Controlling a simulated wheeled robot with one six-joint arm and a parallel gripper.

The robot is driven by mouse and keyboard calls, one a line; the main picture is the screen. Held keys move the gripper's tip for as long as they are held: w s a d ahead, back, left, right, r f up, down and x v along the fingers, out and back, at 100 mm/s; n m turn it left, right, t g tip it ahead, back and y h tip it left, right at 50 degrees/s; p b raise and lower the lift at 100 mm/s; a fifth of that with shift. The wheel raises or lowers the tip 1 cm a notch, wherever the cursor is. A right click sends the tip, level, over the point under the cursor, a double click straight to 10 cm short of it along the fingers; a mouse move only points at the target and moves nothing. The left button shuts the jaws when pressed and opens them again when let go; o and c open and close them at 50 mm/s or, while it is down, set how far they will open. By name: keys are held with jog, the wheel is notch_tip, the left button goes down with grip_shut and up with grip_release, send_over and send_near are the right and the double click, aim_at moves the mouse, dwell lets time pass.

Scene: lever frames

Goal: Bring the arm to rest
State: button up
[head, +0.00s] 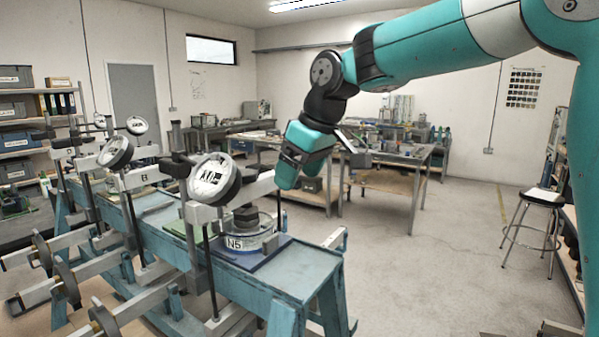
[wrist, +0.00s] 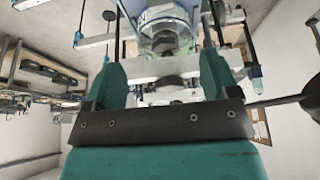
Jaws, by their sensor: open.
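My teal gripper (head: 288,180) hangs in the air at the end of my arm, above and beyond the near end of the blue bench (head: 315,262). Its fingers point down and slightly left in the head view. In the wrist view, the two teal fingers of my gripper (wrist: 163,70) stand apart, with nothing held between them. Beyond them, parts of a lever frame and a round glassy container show. My gripper appears clear of the nearest lever frame.
Several lever frames with round dials (head: 213,178) and weighted levers line the bench. A container marked N5 (head: 245,243) stands on a dark mat by the nearest frame. A workbench (head: 405,155) stands behind, a stool (head: 540,197) at right. The floor between is clear.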

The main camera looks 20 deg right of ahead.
jog(key=s+a+f+g+b, duration=0.1)
jog(key=s+a+f, duration=0.1)
jog(key=s+f, duration=0.3)
jog(key=s+a+f+g+y+b, duration=0.1)
jog(key=s+f, duration=0.4)
jog(key=s, duration=0.8)
jog(key=s+a+f+g+b, duration=0.1)
jog(key=s+a+f, duration=0.2)
jog(key=s, duration=0.7)
jog(key=shift+a+f+g+y+b, duration=0.3)
jog(key=shift+a+f+g+b, duration=0.1)
jog(key=shift+f, duration=0.5)
dwell(0.4)
